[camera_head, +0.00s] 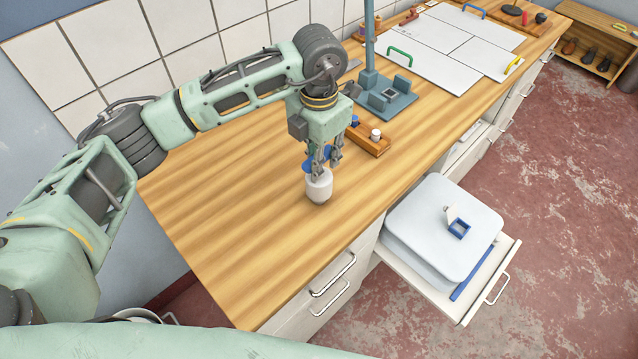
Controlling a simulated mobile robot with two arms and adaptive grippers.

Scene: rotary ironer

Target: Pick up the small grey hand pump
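A small pale grey, rounded pot-like body (319,188) with blue parts at its top is at the middle of the wooden worktop; it may be the hand pump, but its top is largely hidden by my gripper. My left gripper (323,168) points down right over it, with its fingertips at the top of the body. Whether the fingers are closed on it or only around it cannot be made out. The body appears upright and on or very near the worktop. My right gripper is not in view.
Behind the gripper are a wooden block with a white-capped piece (372,143) and a blue-grey stand (386,98) with a post. White panels (440,62) with coloured handles lie farther back. An open drawer (462,300) juts out at right. The worktop's left part is clear.

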